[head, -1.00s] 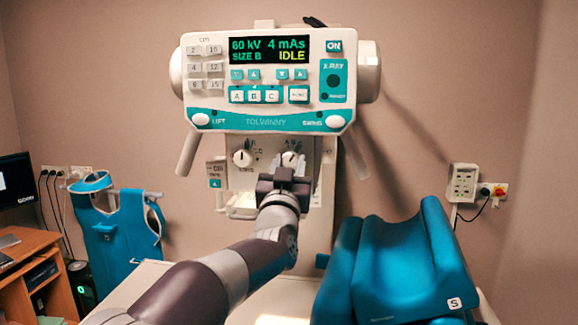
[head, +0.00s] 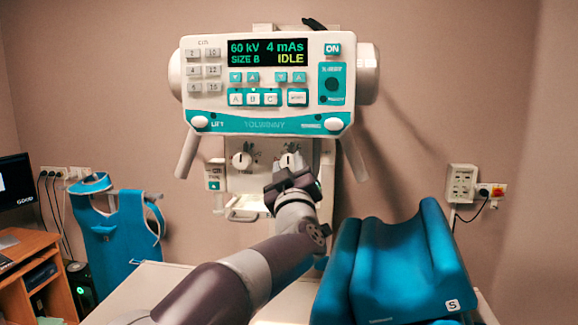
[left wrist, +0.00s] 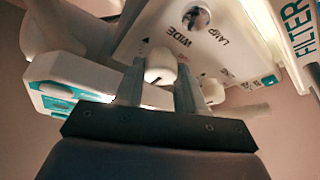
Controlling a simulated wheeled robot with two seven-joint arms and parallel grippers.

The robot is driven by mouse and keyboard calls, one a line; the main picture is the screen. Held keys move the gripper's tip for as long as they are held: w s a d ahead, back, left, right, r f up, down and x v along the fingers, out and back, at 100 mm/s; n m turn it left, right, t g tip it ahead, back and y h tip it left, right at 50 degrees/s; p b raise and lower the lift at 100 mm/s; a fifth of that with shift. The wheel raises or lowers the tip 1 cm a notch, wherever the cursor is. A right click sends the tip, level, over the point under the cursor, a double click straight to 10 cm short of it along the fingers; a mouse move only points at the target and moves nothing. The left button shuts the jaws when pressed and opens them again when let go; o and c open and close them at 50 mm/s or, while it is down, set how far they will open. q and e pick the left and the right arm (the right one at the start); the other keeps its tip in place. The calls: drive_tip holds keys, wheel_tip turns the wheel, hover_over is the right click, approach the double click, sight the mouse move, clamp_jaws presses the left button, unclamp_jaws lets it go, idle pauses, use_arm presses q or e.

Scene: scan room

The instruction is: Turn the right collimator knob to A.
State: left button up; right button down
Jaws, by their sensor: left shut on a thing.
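The right collimator knob (head: 289,160) is white and sits on the pale panel under the control box. My left gripper (head: 290,170) is at this knob, its hand tilted, and partly hides it. In the left wrist view, the fingers stand on both sides of a white knob (left wrist: 160,66) with a dark mark, and the jaws are shut on it. The left collimator knob (head: 242,160) is free beside it. The display (head: 268,52) reads SIZE B and IDLE. The letters around the right knob are too small to read. My right gripper is not in view.
The control box (head: 265,124) hangs just above my gripper, with a handle (head: 188,153) at its left. A blue padded support (head: 400,265) stands close to the right of my arm. A blue apron (head: 122,235) hangs at the left.

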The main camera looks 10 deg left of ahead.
use_arm(q)
drive_tip(key=shift+r+n+g+y+p, duration=0.1)
drive_tip(key=shift+n+g+y+p, duration=0.6)
drive_tip(key=shift+n, duration=1.3)
drive_tip(key=o, duration=1)
drive_tip(key=shift+o, duration=0.2)
drive_tip(key=shift+s+d+f, duration=0.1)
drive_tip(key=shift+s+f, duration=0.1)
drive_tip(key=b+v, duration=0.5)
drive_tip(key=v, duration=0.7)
drive_tip(key=shift+s, duration=0.1)
